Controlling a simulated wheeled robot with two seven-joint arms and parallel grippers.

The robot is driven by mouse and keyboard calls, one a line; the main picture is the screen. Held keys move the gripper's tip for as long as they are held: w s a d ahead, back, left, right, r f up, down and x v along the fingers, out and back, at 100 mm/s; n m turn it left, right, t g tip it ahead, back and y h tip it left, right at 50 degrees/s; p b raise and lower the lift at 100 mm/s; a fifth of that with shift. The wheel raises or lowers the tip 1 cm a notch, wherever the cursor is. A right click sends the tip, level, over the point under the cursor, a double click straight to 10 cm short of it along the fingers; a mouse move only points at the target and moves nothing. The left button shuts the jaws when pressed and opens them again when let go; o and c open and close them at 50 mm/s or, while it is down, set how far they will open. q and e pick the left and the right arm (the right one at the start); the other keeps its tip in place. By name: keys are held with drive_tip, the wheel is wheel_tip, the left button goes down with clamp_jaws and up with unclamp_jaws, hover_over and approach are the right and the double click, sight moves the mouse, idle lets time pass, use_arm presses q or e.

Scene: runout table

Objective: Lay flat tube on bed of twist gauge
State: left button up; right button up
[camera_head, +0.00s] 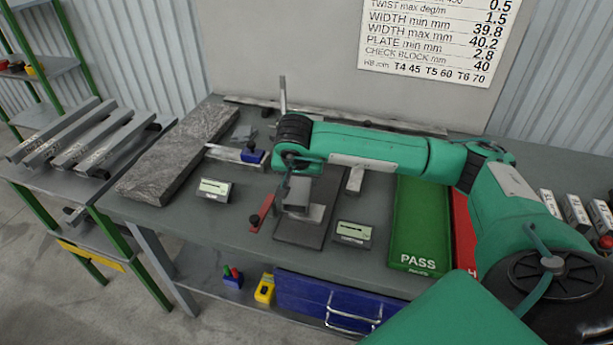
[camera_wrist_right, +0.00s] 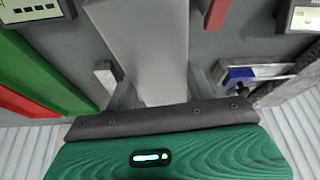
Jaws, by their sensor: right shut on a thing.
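My right gripper (camera_head: 297,180) is shut on a grey flat tube (camera_wrist_right: 140,45). In the right wrist view (camera_wrist_right: 163,95) the tube runs away from between the fingers toward the top edge. In the head view only a short grey part of the tube (camera_head: 300,211) shows below the wrist, above a dark base plate (camera_head: 290,235). I cannot tell whether the tube touches it. A red lever (camera_head: 260,213) and a small readout (camera_head: 352,234) flank this plate. Which fixture is the twist gauge is not clearly marked. My left gripper is not in view.
Several more tubes (camera_head: 85,135) lie on the left rack. A granite slab (camera_head: 175,160), another readout (camera_head: 214,190) and a blue-ended rail fixture (camera_head: 252,154) stand left of my gripper. A green PASS tray (camera_head: 419,225) and a red tray (camera_head: 464,230) lie to its right.

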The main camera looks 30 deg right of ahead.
drive_tip(key=d, duration=0.1)
drive_tip(key=d+f+m, duration=0.1)
drive_tip(key=shift+w+d+f+g, duration=0.1)
drive_tip(key=shift+w+d+g, duration=0.05)
drive_tip(key=shift+d+g, duration=0.2)
drive_tip(key=shift+d+m+h, duration=0.25)
drive_tip(key=shift+m+h, duration=0.05)
drive_tip(key=shift+m, duration=0.1)
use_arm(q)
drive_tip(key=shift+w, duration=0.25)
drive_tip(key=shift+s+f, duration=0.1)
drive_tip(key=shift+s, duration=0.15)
use_arm(e)
drive_tip(key=shift+f+b, duration=0.25)
drive_tip(key=shift+b, duration=0.25)
use_arm(q)
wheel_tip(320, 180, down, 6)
drive_tip(key=b, duration=0.5)
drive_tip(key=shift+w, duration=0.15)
use_arm(e)
wheel_tip(320, 180, down, 6)
drive_tip(key=shift+r, duration=0.1)
use_arm(q)
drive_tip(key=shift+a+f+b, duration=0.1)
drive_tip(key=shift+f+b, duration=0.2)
drive_tip(key=shift+b, duration=0.1)
use_arm(e)
drive_tip(key=shift+f, duration=0.35)
drive_tip(key=o, duration=1.5)
drive_tip(key=shift+c, duration=0.2)
